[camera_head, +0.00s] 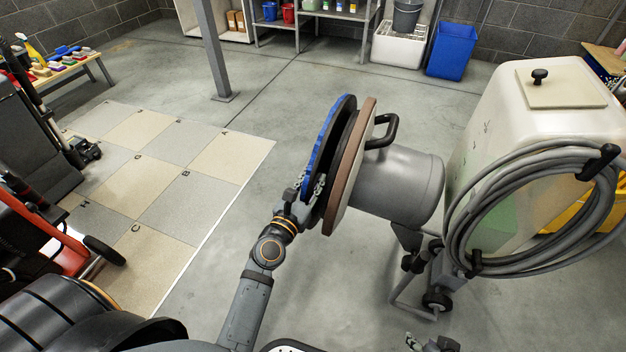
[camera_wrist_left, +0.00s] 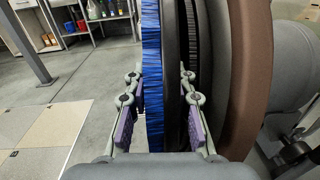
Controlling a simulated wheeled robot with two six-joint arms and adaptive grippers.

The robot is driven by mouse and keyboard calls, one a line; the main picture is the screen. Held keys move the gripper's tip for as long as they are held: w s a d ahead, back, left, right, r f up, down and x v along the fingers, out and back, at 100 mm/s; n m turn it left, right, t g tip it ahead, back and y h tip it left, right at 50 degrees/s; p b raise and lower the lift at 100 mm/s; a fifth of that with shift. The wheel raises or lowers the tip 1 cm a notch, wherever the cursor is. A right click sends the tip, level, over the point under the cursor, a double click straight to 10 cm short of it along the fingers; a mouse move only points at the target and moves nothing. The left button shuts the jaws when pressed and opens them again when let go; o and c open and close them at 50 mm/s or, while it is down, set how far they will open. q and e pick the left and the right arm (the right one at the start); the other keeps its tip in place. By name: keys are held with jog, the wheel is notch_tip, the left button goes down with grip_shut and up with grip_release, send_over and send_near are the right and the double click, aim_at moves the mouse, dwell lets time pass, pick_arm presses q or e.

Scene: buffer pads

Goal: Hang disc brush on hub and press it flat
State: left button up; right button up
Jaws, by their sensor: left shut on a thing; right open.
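The disc brush (camera_head: 321,145), with blue bristles and a black backing, stands upright on edge, bristles facing left. In the left wrist view the brush (camera_wrist_left: 152,65) runs between the fingers. My left gripper (camera_head: 308,190) is shut on its lower rim. The brush's black side is close to the brown-rimmed round head (camera_head: 352,170) of the grey machine, roughly parallel to it. The hub is hidden between them, so I cannot tell whether the brush is seated on it. My right gripper (camera_head: 428,343) is open, low at the picture's bottom edge, partly cut off.
The machine's grey drum (camera_head: 402,188) joins a cream tank (camera_head: 535,130) with a coiled grey hose (camera_head: 470,215) on the right. A tiled mat (camera_head: 165,175) lies on the left. A metal post (camera_head: 212,50) stands behind. The floor between mat and machine is clear.

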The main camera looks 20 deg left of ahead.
aim_at(310, 190)
pick_arm(q)
jog(key=shift+s+r, duration=0.15)
jog(key=shift+s, duration=0.1)
jog(key=shift+s+d+r, duration=0.15)
jog(key=shift+s+r, duration=0.1)
jog(key=shift+s, duration=0.3)
jog(key=shift+s+d+r, duration=0.15)
jog(key=shift+s+r, duration=0.05)
jog(key=shift+s, duration=0.45)
jog(key=shift+s+r, duration=0.2)
jog(key=shift+s, duration=0.1)
jog(key=shift+s+r, duration=0.1)
jog(key=shift+s, duration=0.05)
jog(key=o, duration=1)
jog(key=shift+s, duration=0.1)
jog(key=shift+c, duration=0.2)
jog(key=shift+s, duration=0.3)
jog(key=s+a+m, duration=0.1)
jog(key=s, duration=0.6)
jog(key=shift+a+r+h, duration=0.15)
jog(key=shift+a+h, duration=0.05)
jog(key=shift+h, duration=0.1)
